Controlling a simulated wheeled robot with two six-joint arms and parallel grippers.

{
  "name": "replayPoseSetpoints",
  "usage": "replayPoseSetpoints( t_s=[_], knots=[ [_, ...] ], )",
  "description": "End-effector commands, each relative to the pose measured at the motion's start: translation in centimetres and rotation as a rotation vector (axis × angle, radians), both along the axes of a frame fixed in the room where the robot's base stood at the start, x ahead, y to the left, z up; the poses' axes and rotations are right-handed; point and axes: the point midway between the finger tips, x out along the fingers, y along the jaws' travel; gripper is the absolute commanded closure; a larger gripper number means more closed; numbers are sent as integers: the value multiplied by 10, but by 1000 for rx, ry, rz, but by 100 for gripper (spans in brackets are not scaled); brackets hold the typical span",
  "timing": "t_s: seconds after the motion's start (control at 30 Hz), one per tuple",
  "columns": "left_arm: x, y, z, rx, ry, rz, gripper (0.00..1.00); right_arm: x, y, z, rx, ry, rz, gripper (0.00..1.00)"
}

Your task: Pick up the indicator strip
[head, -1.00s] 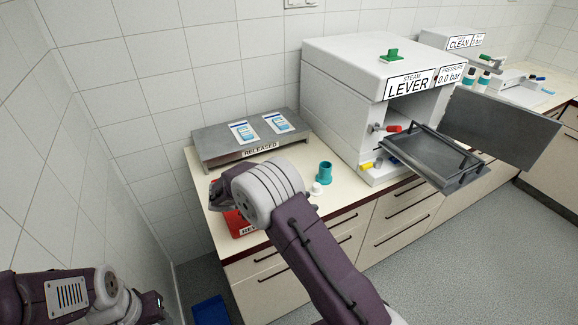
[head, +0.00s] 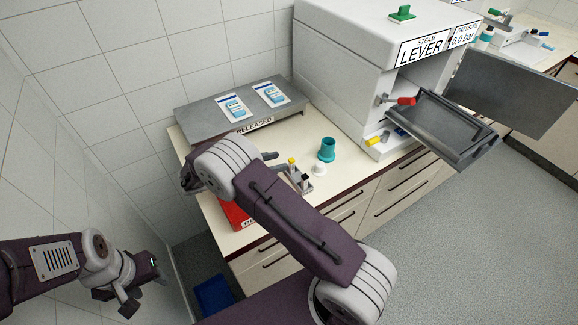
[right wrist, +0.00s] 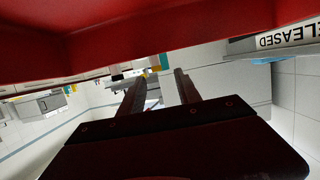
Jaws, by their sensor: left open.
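I cannot make out an indicator strip in either view. Two white-and-blue pouches (head: 234,107) (head: 271,95) lie flat on the grey metal shelf marked RELEASED (head: 195,124). My right gripper (right wrist: 158,80) shows in the right wrist view with its two dark fingers apart and nothing between them. A red tray (right wrist: 150,35) fills the top of that view, close to the fingers. My left gripper (head: 145,282) is open and empty at the lower left, away from the counter.
A small rack with yellow-topped and black-topped vials (head: 299,177), a white cap (head: 319,169) and a teal cup (head: 327,150) stand on the counter. The steam unit (head: 350,60) has its door (head: 510,90) open and a metal tray (head: 440,125) sticking out. A blue bin (head: 213,295) stands below.

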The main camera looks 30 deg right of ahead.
Motion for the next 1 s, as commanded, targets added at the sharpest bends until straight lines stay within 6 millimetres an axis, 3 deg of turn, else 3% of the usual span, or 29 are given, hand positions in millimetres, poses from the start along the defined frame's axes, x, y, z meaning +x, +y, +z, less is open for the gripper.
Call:
replayPoseSetpoints(
  t_s=[0.13,0.3,0.47,0.7,0.97,1.0],
  knots=[
    [0,0,5,0,0,0,52,0,-8,0,0,2,-4,60],
    [0,0,14,0,0,0,52,1,-34,-7,-1,4,-3,60],
    [0,0,16,0,0,0,52,1,-42,-11,0,2,-3,60],
    [0,0,30,0,0,0,52,-1,-81,-25,0,3,-3,60],
    [0,0,30,0,0,0,52,0,-86,-29,0,0,0,60],
    [0,0,30,0,0,0,52,0,-86,-29,1,0,0,66]
  ],
)
